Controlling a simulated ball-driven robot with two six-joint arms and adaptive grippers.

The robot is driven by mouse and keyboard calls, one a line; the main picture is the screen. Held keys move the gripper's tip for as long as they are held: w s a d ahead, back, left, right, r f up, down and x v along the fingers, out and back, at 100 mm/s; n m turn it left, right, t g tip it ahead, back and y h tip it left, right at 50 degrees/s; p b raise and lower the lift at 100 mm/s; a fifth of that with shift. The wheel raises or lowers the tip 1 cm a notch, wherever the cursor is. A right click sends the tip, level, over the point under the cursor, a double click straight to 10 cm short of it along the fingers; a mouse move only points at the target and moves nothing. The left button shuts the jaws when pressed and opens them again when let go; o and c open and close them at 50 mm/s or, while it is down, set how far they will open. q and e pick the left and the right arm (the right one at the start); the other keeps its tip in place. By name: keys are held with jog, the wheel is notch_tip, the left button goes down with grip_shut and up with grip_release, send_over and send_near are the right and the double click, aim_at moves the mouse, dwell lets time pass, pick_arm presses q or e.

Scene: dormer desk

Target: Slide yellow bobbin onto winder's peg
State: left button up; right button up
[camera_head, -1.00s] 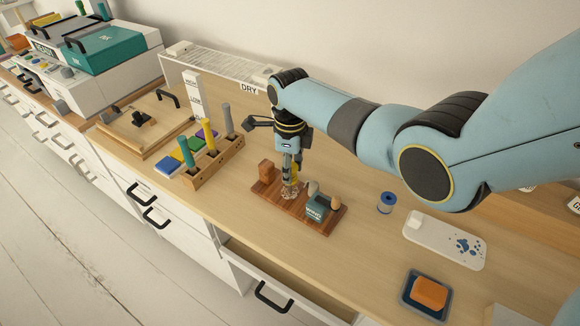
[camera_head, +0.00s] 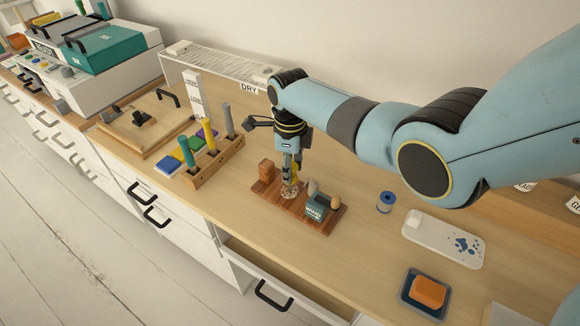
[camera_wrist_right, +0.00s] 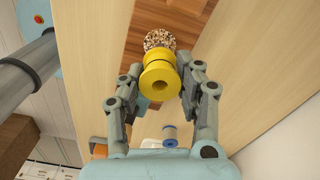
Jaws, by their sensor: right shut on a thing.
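The yellow bobbin (camera_wrist_right: 160,78) is between the two fingers of my right gripper (camera_wrist_right: 162,84), which is shut on it. In the head view this gripper (camera_head: 290,178) points down over the winder (camera_head: 272,198), a brown wooden board with upright parts and a labelled teal block (camera_head: 316,207). A speckled round piece (camera_wrist_right: 160,39) lies just beyond the bobbin in the wrist view and below the fingers in the head view (camera_head: 289,192). The bobbin hides part of it. I cannot make out the peg or whether the bobbin is around it. My left gripper is out of view.
A blue bobbin (camera_head: 385,202) stands right of the winder, near a white tray (camera_head: 455,238) with blue spots. An orange block (camera_head: 428,291) sits in a blue dish. A wooden rack (camera_head: 216,165) with coloured rods stands left. A drawer (camera_head: 262,275) is open in front.

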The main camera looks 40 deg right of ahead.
jog(key=shift+p, duration=0.4)
dwell(0.8)
jog(key=shift+f+b, duration=1.9)
jog(key=shift+f, duration=0.45)
jog(key=o, duration=1)
jog(key=shift+r, duration=0.2)
notch_tip(320, 180, up, 12)
jog(key=shift+f, duration=0.15)
